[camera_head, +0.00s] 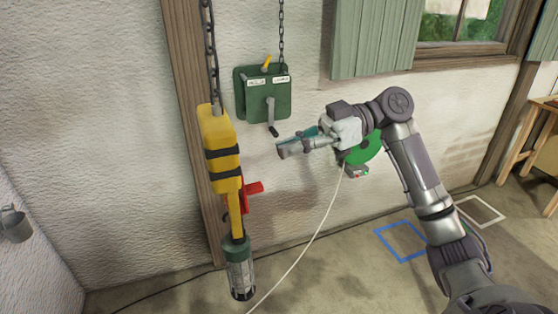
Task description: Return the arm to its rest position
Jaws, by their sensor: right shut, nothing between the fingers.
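My right arm comes in from the lower right and bends at a raised elbow. My right gripper (290,147) is shut and empty, pointing left in front of the white wall. It is just right of and a little below a green wall box (283,100) with a yellow lever on top and a dark crank handle at its front. I cannot tell the gap in depth between gripper and box. My left gripper is out of view.
A yellow hoist body (219,145) hangs on a chain at the left, with a caged lamp (239,272) below it. A green disc (364,148) is behind my right arm. Blue (401,241) and white (479,211) floor outlines lie lower right. A wooden table (535,140) stands far right.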

